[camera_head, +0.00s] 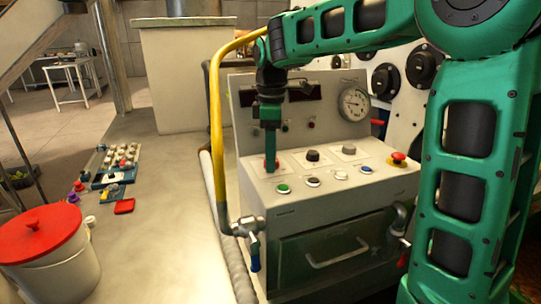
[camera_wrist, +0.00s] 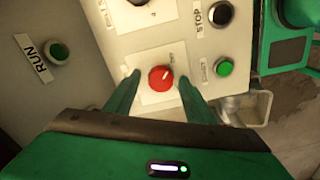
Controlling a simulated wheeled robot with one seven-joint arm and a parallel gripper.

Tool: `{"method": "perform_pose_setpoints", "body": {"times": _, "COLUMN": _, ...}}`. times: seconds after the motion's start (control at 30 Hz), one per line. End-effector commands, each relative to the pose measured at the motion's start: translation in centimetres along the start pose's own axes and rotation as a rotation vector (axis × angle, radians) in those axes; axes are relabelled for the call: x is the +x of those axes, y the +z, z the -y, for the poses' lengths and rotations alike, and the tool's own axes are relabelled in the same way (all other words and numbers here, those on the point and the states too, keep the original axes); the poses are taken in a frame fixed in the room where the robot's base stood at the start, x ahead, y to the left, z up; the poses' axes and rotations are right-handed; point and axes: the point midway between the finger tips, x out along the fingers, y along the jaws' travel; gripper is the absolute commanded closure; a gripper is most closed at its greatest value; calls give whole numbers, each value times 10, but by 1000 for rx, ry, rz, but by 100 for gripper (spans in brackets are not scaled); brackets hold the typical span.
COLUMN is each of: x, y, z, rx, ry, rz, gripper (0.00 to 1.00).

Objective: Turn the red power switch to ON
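The red power switch (camera_wrist: 161,78) is a round red knob on a pale square plate on the control panel. In the wrist view it lies between my two green fingers. My gripper (camera_wrist: 157,82) is open around it, with a gap on both sides of the knob. In the head view my gripper (camera_head: 270,160) points down at the panel's left side, and only a little of the red switch (camera_head: 271,165) shows behind the fingertips. The small print beside the knob is too blurred to read surely.
Next to the switch are a green button (camera_wrist: 224,67) and a black STOP button (camera_wrist: 221,14). The panel also has black and grey knobs, a red emergency button (camera_head: 397,158) and a gauge (camera_head: 354,104). A yellow pipe (camera_head: 217,130) rises close to the panel's left edge.

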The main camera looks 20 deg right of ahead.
Motion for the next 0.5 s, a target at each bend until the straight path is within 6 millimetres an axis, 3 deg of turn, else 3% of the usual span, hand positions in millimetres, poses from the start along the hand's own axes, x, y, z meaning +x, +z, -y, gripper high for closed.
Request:
{"method": "perform_pose_setpoints", "body": {"times": 0.03, "x": 0, "y": 0, "z": 0, "rx": 0, "ry": 0, "rz": 0, "gripper": 63}}
{"method": "perform_pose_setpoints", "body": {"times": 0.13, "x": 0, "y": 0, "z": 0, "rx": 0, "ry": 0, "rz": 0, "gripper": 87}}
{"method": "perform_pose_setpoints", "body": {"times": 0.17, "x": 0, "y": 0, "z": 0, "rx": 0, "ry": 0, "rz": 0, "gripper": 90}}
{"method": "perform_pose_setpoints", "body": {"times": 0.5, "x": -1, "y": 0, "z": -1, "rx": 37, "ry": 2, "rz": -1, "gripper": 90}}
